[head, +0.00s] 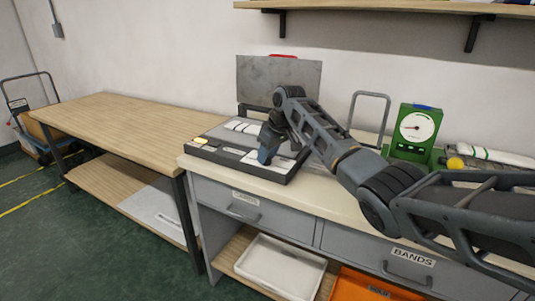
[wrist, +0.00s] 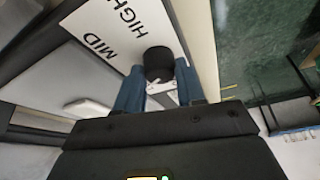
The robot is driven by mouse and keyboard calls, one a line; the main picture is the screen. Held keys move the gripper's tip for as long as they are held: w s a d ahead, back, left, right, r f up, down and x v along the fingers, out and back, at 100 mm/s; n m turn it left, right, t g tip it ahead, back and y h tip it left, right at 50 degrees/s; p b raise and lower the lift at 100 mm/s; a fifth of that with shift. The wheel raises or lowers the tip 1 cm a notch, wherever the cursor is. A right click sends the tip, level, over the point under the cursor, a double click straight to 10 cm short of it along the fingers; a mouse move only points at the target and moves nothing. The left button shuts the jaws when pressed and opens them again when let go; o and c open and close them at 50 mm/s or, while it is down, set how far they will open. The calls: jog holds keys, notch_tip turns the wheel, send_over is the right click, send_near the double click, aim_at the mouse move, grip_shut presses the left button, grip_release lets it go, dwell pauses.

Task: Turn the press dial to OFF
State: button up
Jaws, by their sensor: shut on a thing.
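The press (head: 196,149) is a dark flat unit on the counter, with its grey lid (head: 262,82) standing up behind and a red handle (head: 283,56) on top. In the wrist view, the black round press dial (wrist: 158,60) sits on a white label plate (wrist: 98,22) reading MID and HIGH. No OFF mark is readable; part of the plate is covered. My gripper (wrist: 158,88) has its blue fingers on both sides of the dial and is shut on it. In the head view my gripper (head: 267,153) reaches down at the press's front right, and the dial is hidden there.
A green dial scale (head: 416,127) and a yellow ball (head: 455,163) are to the right on the counter. Drawers, one marked BANDS (head: 412,258), are below. A white tray (head: 280,267) and an orange bin (head: 372,286) sit low. A wooden table (head: 118,122) stands left, mostly bare.

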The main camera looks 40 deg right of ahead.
jog(key=n+y+b, duration=0.1)
jog(key=n, duration=0.2)
jog(key=shift+w+d+n, duration=0.1)
jog(key=shift+n, duration=0.2)
jog(key=n+g+y+b, duration=0.1)
jog(key=n+b, duration=0.1)
jog(key=shift+f+n, duration=0.15)
jog(key=shift+n, duration=0.25)
jog(key=n+y+b, duration=0.1)
jog(key=n+b, duration=0.2)
jog(key=b, duration=0.1)
jog(key=shift+w+d+g, duration=0.1)
jog(key=shift+g, duration=0.3)
jog(key=n+b, duration=0.2)
jog(key=b, duration=0.1)
jog(key=shift+g+y, duration=0.4)
jog(key=shift+n, duration=0.4)
jog(key=o, duration=1)
